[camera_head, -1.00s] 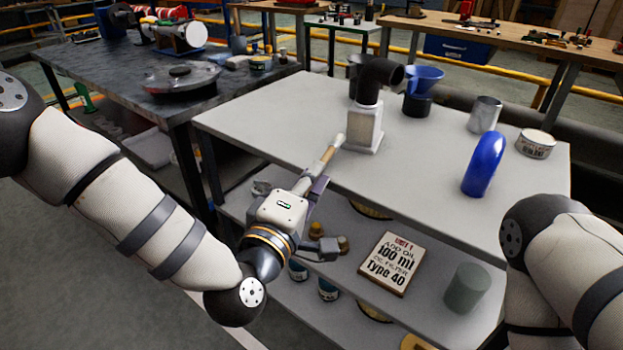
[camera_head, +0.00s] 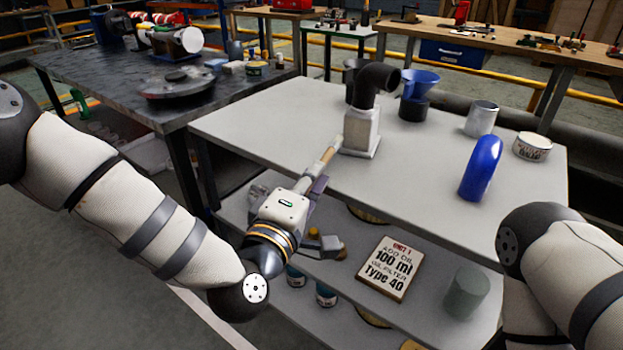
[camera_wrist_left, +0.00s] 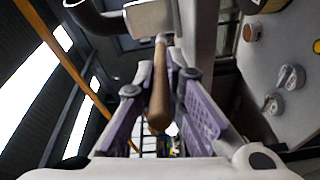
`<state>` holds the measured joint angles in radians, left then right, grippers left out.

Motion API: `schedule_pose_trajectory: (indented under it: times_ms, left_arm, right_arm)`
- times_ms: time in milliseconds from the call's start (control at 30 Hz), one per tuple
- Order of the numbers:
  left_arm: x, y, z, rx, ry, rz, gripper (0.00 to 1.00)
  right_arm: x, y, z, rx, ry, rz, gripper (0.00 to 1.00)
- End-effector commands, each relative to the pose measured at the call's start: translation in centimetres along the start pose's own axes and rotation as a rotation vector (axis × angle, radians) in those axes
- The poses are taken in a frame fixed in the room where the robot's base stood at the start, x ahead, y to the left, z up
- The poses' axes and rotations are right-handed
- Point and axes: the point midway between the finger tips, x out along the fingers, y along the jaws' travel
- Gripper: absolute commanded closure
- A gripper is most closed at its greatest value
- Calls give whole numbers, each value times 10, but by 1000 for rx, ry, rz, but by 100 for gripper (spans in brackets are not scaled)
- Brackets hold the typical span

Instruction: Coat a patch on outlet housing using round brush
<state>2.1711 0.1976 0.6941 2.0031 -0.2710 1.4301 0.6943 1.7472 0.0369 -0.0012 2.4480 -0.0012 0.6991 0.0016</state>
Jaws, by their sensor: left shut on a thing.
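The outlet housing is a pale block (camera_head: 361,130) with a black elbow pipe (camera_head: 376,79) on top. My left gripper (camera_head: 312,186) is shut on the wooden handle of the round brush (camera_head: 328,153). The brush slants up to the housing's left face, and its tip is at or very near it; I cannot tell whether they touch. In the left wrist view the brush handle (camera_wrist_left: 158,90) lies between the purple fingers and points at the housing (camera_wrist_left: 151,18). The right gripper is out of view.
On the table (camera_head: 270,120) stand a blue funnel (camera_head: 421,82), a metal cup (camera_head: 481,118), a blue arched part (camera_head: 480,167) and a round tin (camera_head: 532,146). A sign (camera_head: 390,267) and a grey cylinder (camera_head: 467,290) are on the lower shelf. The table's middle is clear.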

Motion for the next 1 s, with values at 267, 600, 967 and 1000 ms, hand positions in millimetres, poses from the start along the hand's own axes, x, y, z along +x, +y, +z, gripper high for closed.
schedule_pose_trajectory:
  times_ms: [267,600,967,1000]
  left_arm:
    - [5,0,0,0,0,0,100]
    - [5,5,26,0,-3,1,100]
    - [6,7,36,1,1,1,100]
    - [6,7,33,1,1,2,100]
  right_arm:
    - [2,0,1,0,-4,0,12]
    - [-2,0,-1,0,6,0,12]
    - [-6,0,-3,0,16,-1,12]
    - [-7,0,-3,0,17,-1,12]
